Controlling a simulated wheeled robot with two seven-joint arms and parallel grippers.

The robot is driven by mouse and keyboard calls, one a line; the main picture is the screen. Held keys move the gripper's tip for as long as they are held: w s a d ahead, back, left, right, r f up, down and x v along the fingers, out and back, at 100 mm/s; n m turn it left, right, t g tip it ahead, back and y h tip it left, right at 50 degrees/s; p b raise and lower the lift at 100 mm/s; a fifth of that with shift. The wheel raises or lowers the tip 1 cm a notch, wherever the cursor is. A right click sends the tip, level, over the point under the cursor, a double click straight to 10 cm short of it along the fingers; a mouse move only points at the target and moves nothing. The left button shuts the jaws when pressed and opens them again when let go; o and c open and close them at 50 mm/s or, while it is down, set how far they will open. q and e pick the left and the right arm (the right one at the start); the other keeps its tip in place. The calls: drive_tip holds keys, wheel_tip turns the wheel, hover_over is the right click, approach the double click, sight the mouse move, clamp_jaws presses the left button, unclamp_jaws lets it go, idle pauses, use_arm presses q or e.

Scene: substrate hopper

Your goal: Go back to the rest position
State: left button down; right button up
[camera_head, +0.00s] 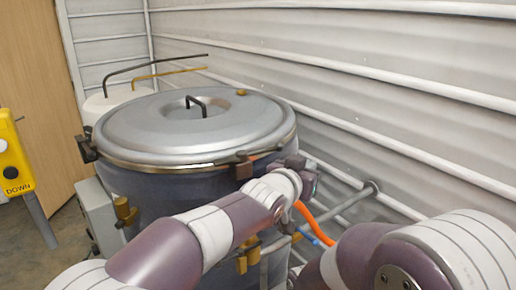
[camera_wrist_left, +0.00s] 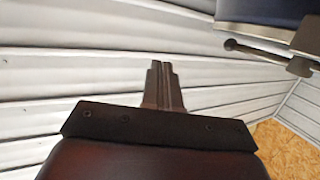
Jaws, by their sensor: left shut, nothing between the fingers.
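My left gripper shows in the left wrist view (camera_wrist_left: 163,68), its two narrow fingers shut together with nothing between them. In the head view my left arm reaches across the front of the hopper (camera_head: 150,195), and its wrist end is close to the right side of the rim. The fingers cannot be made out there. The hopper is a dark drum with a round silver lid (camera_head: 150,122) lying on top, with a black handle (camera_head: 195,104). Part of my right arm fills the lower right; its gripper is out of view.
A dark latch (camera_head: 86,149) sits at the rim's left. A yellow control box (camera_head: 12,158) marked DOWN stands at far left. A corrugated wall (camera_head: 400,90) runs close behind and right. An orange hose (camera_head: 315,222) and grey pipe (camera_head: 350,203) lie near my left wrist.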

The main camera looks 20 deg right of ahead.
use_arm(q)
drive_tip(key=a+f+g+y, duration=0.2)
drive_tip(key=a+f+y, duration=0.15)
drive_tip(key=f, duration=0.75)
drive_tip(key=s+a+f+n+g+y, duration=0.1)
drive_tip(key=s+a+f+y, duration=0.1)
drive_tip(key=a+f, duration=0.35)
drive_tip(key=s+a+f+n+g+y, duration=0.1)
drive_tip(key=a+f+y, duration=0.15)
drive_tip(key=a, duration=0.55)
drive_tip(key=s+a+f+n+g+y, duration=0.1)
drive_tip(key=s+a+f+n, duration=0.1)
drive_tip(key=s+a, duration=0.3)
drive_tip(key=s+a+f+n+g+y, duration=0.1)
drive_tip(key=s+a, duration=0.5)
drive_tip(key=a, duration=0.8)
drive_tip(key=s+a+f+n+g+y, duration=0.1)
drive_tip(key=s+a+f+n+g, duration=0.2)
drive_tip(key=a, duration=0.7)
drive_tip(key=shift+s+a+f+n+y, duration=0.15)
drive_tip(key=shift+s+f+n+y, duration=0.25)
drive_tip(key=shift+s+f+n, duration=0.6)
use_arm(e)
drive_tip(key=shift+w+f, duration=0.15)
drive_tip(key=shift+w, duration=0.5)
use_arm(q)
drive_tip(key=shift+s+r+m, duration=0.1)
drive_tip(key=shift+s+m, duration=0.05)
drive_tip(key=shift+m, duration=0.15)
